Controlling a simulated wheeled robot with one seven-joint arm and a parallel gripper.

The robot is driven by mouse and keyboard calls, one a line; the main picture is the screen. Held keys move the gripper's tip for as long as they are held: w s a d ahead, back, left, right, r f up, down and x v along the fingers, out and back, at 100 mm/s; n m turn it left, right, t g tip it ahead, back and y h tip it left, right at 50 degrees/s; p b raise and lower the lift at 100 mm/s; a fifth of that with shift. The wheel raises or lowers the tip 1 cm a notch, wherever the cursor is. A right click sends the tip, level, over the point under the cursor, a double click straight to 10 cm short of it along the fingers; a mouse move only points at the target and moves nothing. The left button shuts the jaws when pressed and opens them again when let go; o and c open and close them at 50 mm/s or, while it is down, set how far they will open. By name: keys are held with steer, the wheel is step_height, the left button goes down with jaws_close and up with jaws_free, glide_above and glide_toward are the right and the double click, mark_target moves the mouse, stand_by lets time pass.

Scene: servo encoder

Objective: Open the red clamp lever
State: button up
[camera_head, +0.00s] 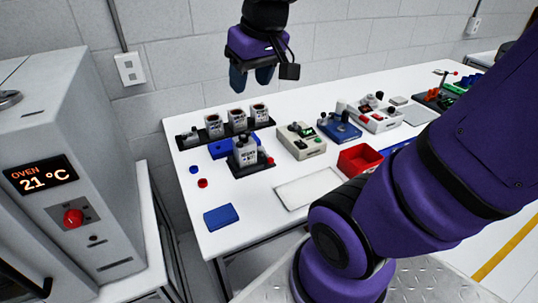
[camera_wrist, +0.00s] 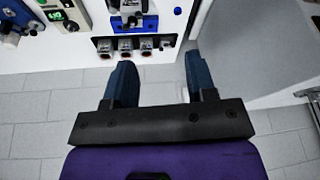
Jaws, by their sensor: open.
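My gripper (camera_head: 252,79) hangs in the air above and behind the back left of the white table, near the wall. In the wrist view its two blue fingers (camera_wrist: 159,62) are wide apart with nothing between them. A dark fixture (camera_head: 250,172) holding a silver labelled block stands at the table's left, below my gripper. A small red part (camera_head: 269,160) shows at its right side. Another small red tip (camera_head: 456,72) tops an upright piece at the far right end of the table. Both are too small to tell which is the clamp lever. My gripper touches neither.
Several silver blocks stand in a dark rack (camera_head: 187,139) at the back left. A beige device (camera_head: 300,141), a blue fixture (camera_head: 339,130) and a red bin (camera_head: 360,159) are farther right. A blue box (camera_head: 221,217) lies front left. An oven (camera_head: 75,180) stands left.

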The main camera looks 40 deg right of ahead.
steer(key=w+d+f+m+g, duration=0.1)
steer(key=w+d+f+g, duration=0.1)
steer(key=w+d+f, duration=0.75)
steer(key=m+g+y, duration=0.1)
steer(key=m+y, duration=0.1)
glide_toward(266, 154)
steer(key=x, duration=0.3)
steer(key=s+x, duration=0.1)
steer(key=x, duration=0.5)
steer(key=shift+s+a, duration=0.1)
steer(key=shift+s, duration=0.2)
steer(key=shift+c, duration=0.4)
jaws_close()
